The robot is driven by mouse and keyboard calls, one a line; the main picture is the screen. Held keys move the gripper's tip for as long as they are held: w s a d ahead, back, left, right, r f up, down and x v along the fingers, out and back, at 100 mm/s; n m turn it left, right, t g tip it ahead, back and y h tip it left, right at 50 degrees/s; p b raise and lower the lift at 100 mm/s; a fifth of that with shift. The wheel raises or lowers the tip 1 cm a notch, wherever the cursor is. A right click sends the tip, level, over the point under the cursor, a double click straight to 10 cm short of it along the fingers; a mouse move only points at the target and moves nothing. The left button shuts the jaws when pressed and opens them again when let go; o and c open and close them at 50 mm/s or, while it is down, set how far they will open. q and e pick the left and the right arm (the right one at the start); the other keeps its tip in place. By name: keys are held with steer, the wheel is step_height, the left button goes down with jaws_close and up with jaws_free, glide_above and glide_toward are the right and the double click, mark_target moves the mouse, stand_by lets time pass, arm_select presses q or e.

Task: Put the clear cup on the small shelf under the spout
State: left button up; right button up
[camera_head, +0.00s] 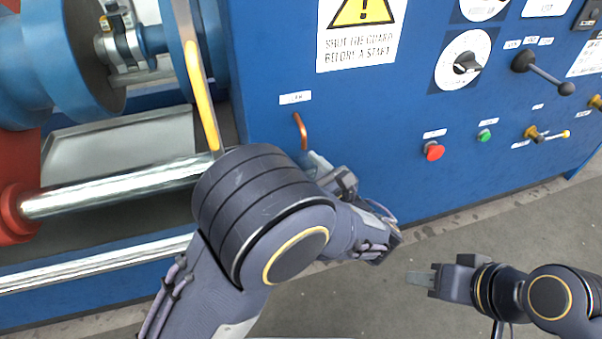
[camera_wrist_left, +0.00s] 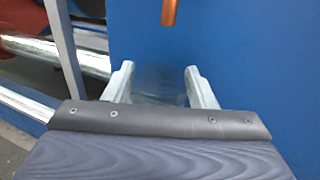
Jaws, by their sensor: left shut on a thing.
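The clear cup (camera_wrist_left: 160,90) shows faintly as a see-through shape between the fingers of my left gripper (camera_wrist_left: 159,69). The gripper is shut on it. In the head view my left gripper (camera_head: 318,162) is mostly hidden by my own arm, and I cannot make out the cup there. The copper spout (camera_head: 300,131) sticks out of the blue panel just above the left gripper; it also shows at the top of the left wrist view (camera_wrist_left: 169,11). I cannot see the small shelf. My right gripper (camera_head: 420,278) is away to the lower right, apart from the panel; its opening is unclear.
The blue machine front (camera_head: 350,110) carries a red button (camera_head: 433,150), a green button (camera_head: 484,135), a dial (camera_head: 466,63) and a black-knobbed lever (camera_head: 545,72). Left are a shiny bar (camera_head: 110,190) and a yellow handle (camera_head: 203,95). Grey floor lies clear in front.

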arm_select(q)
steer(key=shift+r, duration=0.15)
steer(key=shift+f, duration=0.2)
steer(key=o, duration=1)
steer(key=shift+c, duration=0.2)
